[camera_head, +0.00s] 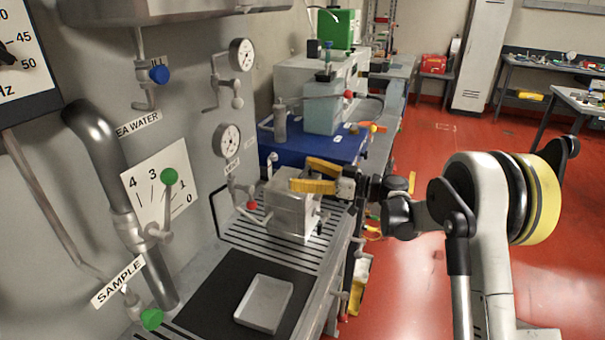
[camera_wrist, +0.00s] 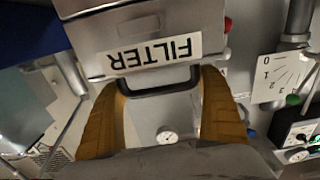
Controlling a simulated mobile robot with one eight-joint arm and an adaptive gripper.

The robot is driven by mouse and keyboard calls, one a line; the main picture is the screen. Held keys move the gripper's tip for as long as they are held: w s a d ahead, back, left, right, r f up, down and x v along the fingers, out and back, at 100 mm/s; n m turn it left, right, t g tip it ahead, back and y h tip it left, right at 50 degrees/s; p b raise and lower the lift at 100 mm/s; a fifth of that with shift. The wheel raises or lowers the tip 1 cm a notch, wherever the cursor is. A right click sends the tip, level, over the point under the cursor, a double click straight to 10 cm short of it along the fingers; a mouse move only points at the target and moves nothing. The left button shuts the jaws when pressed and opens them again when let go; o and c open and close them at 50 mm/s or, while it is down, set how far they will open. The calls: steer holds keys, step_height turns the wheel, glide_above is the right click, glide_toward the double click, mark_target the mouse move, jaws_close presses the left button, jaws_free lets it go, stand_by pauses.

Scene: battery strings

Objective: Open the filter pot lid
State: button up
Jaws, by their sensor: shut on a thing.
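The filter pot (camera_head: 291,218) is a grey metal box on the slatted bench top. In the wrist view, its face (camera_wrist: 195,18) carries a white FILTER label (camera_wrist: 153,55), seen upside down. A dark handle (camera_wrist: 160,86) runs below the label, between the two yellow fingers of my gripper (camera_wrist: 162,80). In the head view, my gripper (camera_head: 302,174) reaches in from the right at the top of the pot. It is shut on the handle, with the fingers at its two ends. I cannot tell whether the lid is raised at all.
A white tray (camera_head: 264,303) lies on a black mat (camera_head: 205,296) in front of the pot. A red-knobbed valve (camera_head: 252,206) and gauges (camera_head: 229,140) are on the wall at left. A blue case (camera_head: 300,147) stands behind.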

mark_target(286, 179)
steer(key=shift+w+a+r+h+p, duration=0.15)
steer(key=shift+a+r+h+p, duration=0.25)
steer(key=shift+r+h+p, duration=0.55)
steer(key=a+h+p, duration=0.1)
steer(key=p, duration=0.1)
steer(key=w+a+r+g+h+p, duration=0.1)
steer(key=p, duration=0.1)
steer(key=a+r+h+p, duration=0.1)
steer(key=a+p, duration=0.1)
steer(key=shift+w+r+g, duration=0.2)
steer(key=shift+w+g, duration=0.05)
steer(key=shift+g, duration=0.15)
steer(key=a+h+p, duration=0.1)
steer(key=a+p, duration=0.1)
steer(key=w+a+g+h+p, duration=0.1)
steer(key=h+p, duration=0.1)
steer(key=w+a+h+p, duration=0.1)
steer(key=a+h+p, duration=0.1)
steer(key=shift+a+r+g, duration=0.25)
steer(key=shift+a+g, duration=0.05)
steer(key=shift+g, duration=0.1)
steer(key=shift+w+a+f+g+h+p, duration=0.2)
steer(key=shift+a+h+p, duration=0.1)
steer(key=shift+a+h, duration=0.2)
steer(key=shift+w+a+f+g+h+p, duration=0.1)
steer(key=shift+w+a+f+h+p, duration=0.15)
steer(key=shift+a+h, duration=0.2)
steer(key=shift+w+a+f+p, duration=0.15)
steer(key=shift+a+f+p, duration=0.15)
steer(key=shift+a, duration=0.35)
